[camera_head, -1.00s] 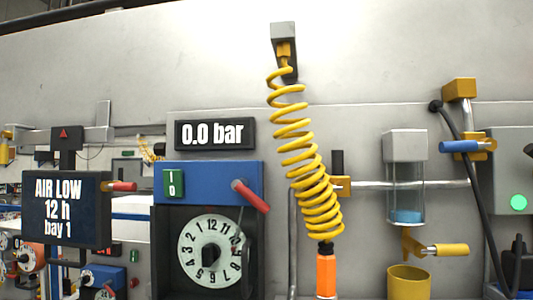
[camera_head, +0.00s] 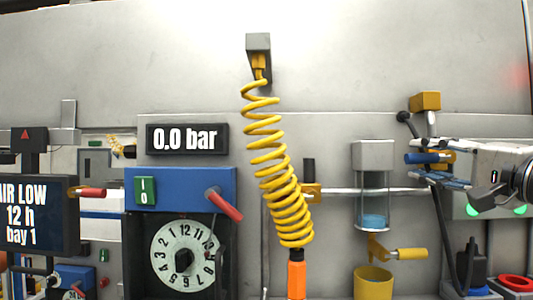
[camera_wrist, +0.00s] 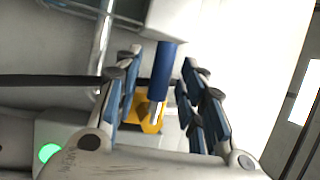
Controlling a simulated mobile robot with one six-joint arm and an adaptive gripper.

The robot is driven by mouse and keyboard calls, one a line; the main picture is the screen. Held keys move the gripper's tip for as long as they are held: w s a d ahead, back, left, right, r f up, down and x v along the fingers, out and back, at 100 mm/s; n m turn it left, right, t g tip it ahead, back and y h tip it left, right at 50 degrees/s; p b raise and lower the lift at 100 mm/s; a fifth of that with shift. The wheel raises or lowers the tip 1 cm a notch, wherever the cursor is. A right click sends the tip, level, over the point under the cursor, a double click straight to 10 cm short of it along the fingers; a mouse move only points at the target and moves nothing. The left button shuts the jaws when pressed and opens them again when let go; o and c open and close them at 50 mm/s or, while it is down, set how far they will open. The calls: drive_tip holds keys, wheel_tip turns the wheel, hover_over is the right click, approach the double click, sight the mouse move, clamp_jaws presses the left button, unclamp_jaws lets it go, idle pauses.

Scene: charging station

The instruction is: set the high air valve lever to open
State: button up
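The blue valve lever (camera_head: 422,158) points left, roughly horizontal, from a yellow valve body (camera_head: 447,158) at the upper right in the head view. My gripper (camera_head: 424,164) comes in from the right there, its fingers overlapping the lever and valve. In the wrist view the blue lever (camera_wrist: 163,72) lies between the two spread blue-padded fingers of my gripper (camera_wrist: 162,68), with the yellow valve body (camera_wrist: 148,110) behind. The fingers are open, with gaps visible on both sides of the lever.
A water-trap cylinder (camera_head: 373,200) and a yellow lever (camera_head: 411,254) above a yellow cup (camera_head: 373,287) stand left of my gripper. A coiled yellow hose (camera_head: 282,185) hangs further left. A display (camera_head: 187,138) reads 0.0 bar. A dark cable runs past the valve.

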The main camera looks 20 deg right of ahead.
drive_tip(key=shift+w+a+r, duration=0.1)
drive_tip(key=shift+w+r, duration=0.05)
drive_tip(key=shift+w, duration=0.5)
drive_tip(key=shift+c, duration=0.3)
clamp_jaws()
